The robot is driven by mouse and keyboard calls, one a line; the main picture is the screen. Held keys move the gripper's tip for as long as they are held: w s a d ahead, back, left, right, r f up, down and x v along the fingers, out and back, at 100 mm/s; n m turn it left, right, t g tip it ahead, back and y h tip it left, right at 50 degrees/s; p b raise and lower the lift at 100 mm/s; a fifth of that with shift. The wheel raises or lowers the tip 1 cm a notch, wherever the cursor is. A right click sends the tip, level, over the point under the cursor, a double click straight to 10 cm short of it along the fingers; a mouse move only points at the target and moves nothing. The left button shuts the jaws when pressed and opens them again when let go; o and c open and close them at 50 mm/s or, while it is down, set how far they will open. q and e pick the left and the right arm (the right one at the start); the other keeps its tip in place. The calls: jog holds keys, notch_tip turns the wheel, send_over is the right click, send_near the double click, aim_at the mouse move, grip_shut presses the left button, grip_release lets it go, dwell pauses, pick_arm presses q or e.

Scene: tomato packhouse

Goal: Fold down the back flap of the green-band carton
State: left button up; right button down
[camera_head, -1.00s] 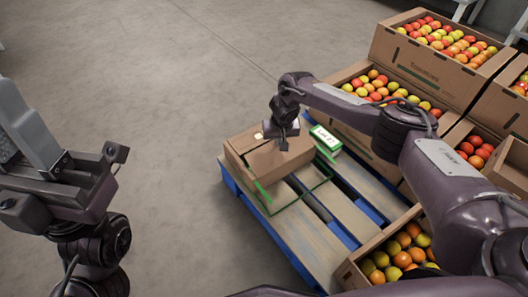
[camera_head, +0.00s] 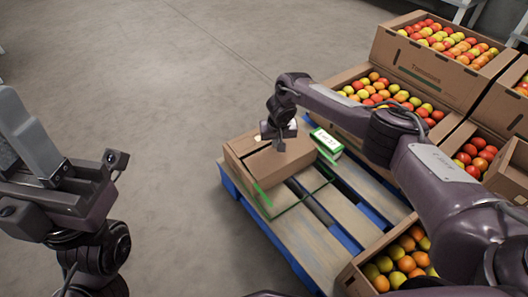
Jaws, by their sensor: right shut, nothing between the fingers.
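The green-band carton (camera_head: 248,178) stands on the near left end of the pallet, its green band showing low on its sides. A brown flap (camera_head: 283,163) lies across much of its top, and another flap edge shows along its left side. My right gripper (camera_head: 280,146) is shut and points down at the back part of the carton top, at or just above the cardboard; contact is not clear. It hides part of the back edge. My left gripper (camera_head: 45,165) is at the left edge, well away from the carton; its finger opening is not clear.
The carton rests on a blue-edged wooden pallet (camera_head: 285,235). A green and white box (camera_head: 326,143) lies just right of the carton. Cartons of tomatoes stand behind and right (camera_head: 436,66), and one in front right (camera_head: 352,280). The floor to the left is clear.

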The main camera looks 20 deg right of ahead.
notch_tip(320, 180, up, 8)
jog(key=p, duration=0.8)
jog(key=shift+f, duration=0.15)
